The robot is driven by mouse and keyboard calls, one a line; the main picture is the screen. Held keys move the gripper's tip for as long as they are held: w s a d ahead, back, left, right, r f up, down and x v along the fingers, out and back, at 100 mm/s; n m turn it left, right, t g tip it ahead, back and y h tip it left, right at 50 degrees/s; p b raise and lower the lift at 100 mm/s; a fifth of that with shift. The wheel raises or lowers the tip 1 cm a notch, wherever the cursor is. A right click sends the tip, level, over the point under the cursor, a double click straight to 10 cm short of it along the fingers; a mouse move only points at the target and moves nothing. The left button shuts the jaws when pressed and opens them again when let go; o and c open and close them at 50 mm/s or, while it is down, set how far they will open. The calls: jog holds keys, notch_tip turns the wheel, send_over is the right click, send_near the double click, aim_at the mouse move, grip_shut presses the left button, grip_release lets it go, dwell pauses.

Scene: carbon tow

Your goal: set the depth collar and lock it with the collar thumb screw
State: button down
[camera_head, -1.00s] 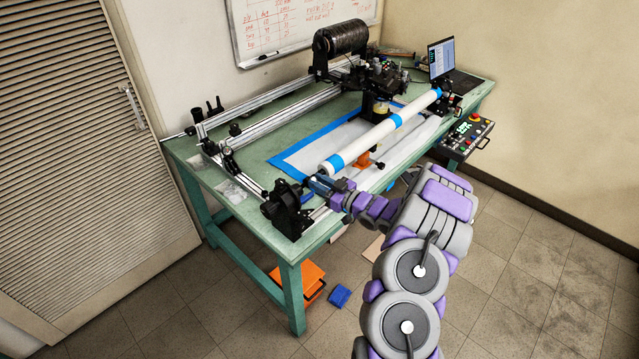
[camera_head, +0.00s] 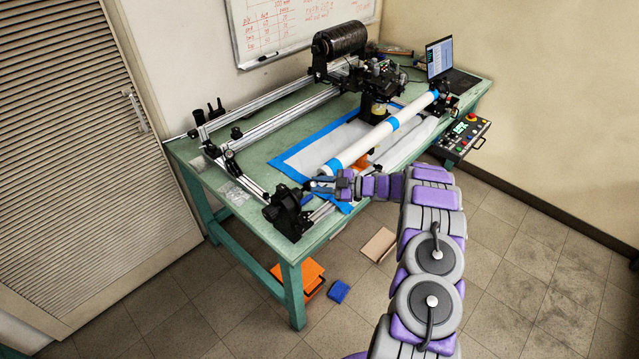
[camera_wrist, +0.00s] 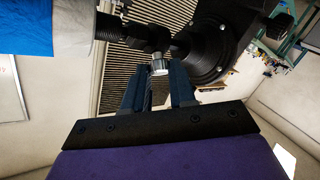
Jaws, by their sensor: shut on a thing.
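In the wrist view, a small silver thumb screw (camera_wrist: 159,67) hangs below a black collar (camera_wrist: 150,40) on a dark shaft. The shaft runs from a threaded end (camera_wrist: 107,28) beside the white tube to a round black housing (camera_wrist: 222,45). My gripper (camera_wrist: 160,75) comes from below with a dark blue finger on each side of the screw, shut on it. In the head view, my gripper (camera_head: 318,184) is at the near end of the white tube (camera_head: 365,138), beside the black headstock (camera_head: 287,210). The collar and screw are too small to tell there.
The green bench (camera_head: 240,205) carries rails, a black spool (camera_head: 341,38) and a winding carriage (camera_head: 378,82). A laptop (camera_head: 447,58) and a control box (camera_head: 467,138) are at the right.

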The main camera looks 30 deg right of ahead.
jog(key=shift+w+d+n+g+b, duration=0.15)
jog(key=shift+n+g+b, duration=0.35)
jog(key=shift+n+g, duration=1.25)
jog(key=shift+n+t, duration=0.25)
jog(key=shift+n, duration=0.1)
jog(key=c, duration=0.9)
grip_release()
jog(key=shift+d+r, duration=0.1)
jog(key=v, duration=0.5)
jog(key=p+v, duration=0.1)
jog(key=v, duration=1.1)
jog(key=shift+d+f+p, duration=0.25)
jog(key=shift+d+p, duration=0.1)
